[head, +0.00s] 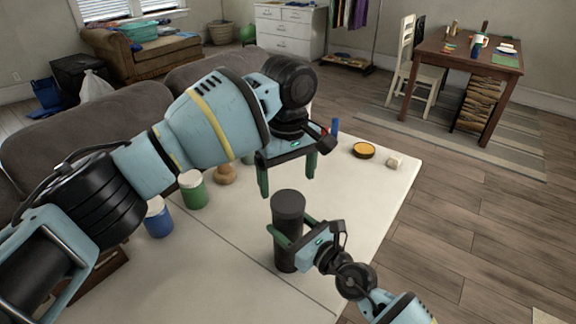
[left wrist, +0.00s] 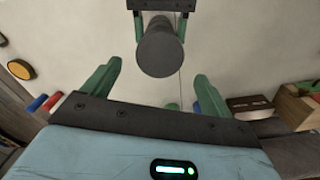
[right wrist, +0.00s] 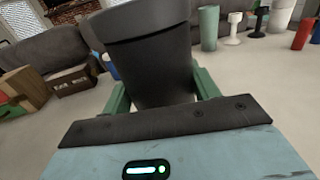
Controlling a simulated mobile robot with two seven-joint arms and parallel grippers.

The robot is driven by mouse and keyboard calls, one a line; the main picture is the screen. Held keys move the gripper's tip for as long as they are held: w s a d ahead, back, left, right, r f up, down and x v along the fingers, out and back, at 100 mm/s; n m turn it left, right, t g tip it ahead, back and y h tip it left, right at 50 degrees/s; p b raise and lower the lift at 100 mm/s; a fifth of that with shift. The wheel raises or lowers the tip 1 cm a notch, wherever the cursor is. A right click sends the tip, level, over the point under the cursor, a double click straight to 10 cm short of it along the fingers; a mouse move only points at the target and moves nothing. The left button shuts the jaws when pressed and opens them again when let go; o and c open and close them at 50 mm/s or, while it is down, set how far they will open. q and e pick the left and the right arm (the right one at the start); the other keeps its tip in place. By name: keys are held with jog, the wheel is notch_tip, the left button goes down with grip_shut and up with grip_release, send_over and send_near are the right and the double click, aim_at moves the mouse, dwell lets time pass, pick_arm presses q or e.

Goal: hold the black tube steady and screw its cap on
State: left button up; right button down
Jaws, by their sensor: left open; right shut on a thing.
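The black tube (head: 289,255) stands upright on the white table. Its wider dark cap (head: 288,205) sits on its top end; I cannot tell how tightly. My right gripper (head: 291,232) is shut around the tube's body below the cap, and its fingers flank the tube (right wrist: 155,80) in the right wrist view, with the cap (right wrist: 150,18) above. My left gripper (head: 288,172) is open and empty, just above the cap and pointing down. In the left wrist view the cap's round end (left wrist: 160,54) shows beyond my open left fingers (left wrist: 157,88), not between them.
On the white table (head: 200,275) stand a green jar (head: 194,191), a blue jar (head: 157,220), a brown round object (head: 225,175), a yellow-topped round tin (head: 364,150) and a pale block (head: 395,162). A grey sofa (head: 60,150) borders the table behind.

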aim_at(288, 200)
pick_arm(q)
jog(key=shift+f, duration=2.75)
